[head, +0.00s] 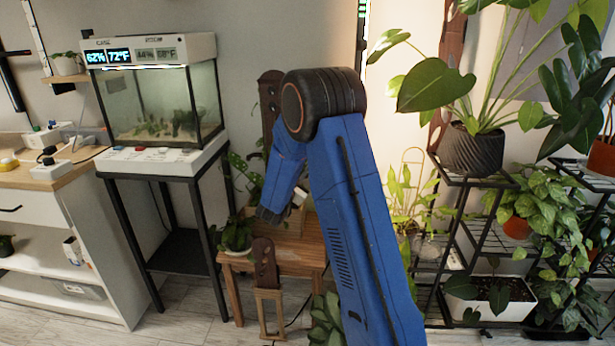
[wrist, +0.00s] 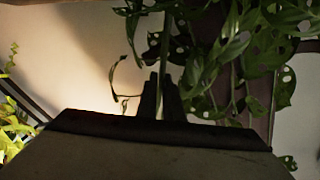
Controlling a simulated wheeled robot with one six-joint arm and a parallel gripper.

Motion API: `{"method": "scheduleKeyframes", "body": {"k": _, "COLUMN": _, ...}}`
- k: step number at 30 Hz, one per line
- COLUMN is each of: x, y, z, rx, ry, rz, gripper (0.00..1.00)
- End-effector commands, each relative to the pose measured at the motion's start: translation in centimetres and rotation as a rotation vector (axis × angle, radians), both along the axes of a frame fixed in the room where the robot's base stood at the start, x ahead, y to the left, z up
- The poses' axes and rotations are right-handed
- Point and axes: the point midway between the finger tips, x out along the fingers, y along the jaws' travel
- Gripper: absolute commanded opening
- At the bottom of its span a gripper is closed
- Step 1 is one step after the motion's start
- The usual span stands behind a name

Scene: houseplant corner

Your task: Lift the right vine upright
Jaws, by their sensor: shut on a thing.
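In the wrist view, the dark fingers of my gripper (wrist: 161,88) are close together on a thin pale stem of a vine that rises from between them. The vine's green leaves (wrist: 232,50), full of holes, hang mostly to the right of the fingers. A thin curled tendril hangs to the left. In the head view, my blue arm bends down toward a small wooden table (head: 305,250), and the fingers cannot be made out there. Holed leaves (head: 240,166) show left of the arm's end. My arm hides part of the plant, so I cannot tell the vine's full course.
A fish tank (head: 160,105) on a black stand is left of the wooden table. A low potted plant (head: 236,236) stands at the table's left side. A black plant shelf (head: 470,225) with several pots is on the right. Floor shows between the stand's legs.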

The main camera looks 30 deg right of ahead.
Motion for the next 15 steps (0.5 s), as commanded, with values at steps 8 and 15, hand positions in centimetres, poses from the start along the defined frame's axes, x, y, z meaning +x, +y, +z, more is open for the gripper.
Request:
{"method": "scheduleKeyframes", "body": {"k": 8, "x": 1.3, "y": 2.1, "z": 1.2, "rx": -0.145, "ry": 0.100, "rz": 0.002, "gripper": 0.00}}
{"method": "scheduleKeyframes", "body": {"k": 15, "x": 2.0, "y": 3.2, "z": 1.6, "rx": -0.223, "ry": 0.153, "rz": 0.002, "gripper": 0.00}}
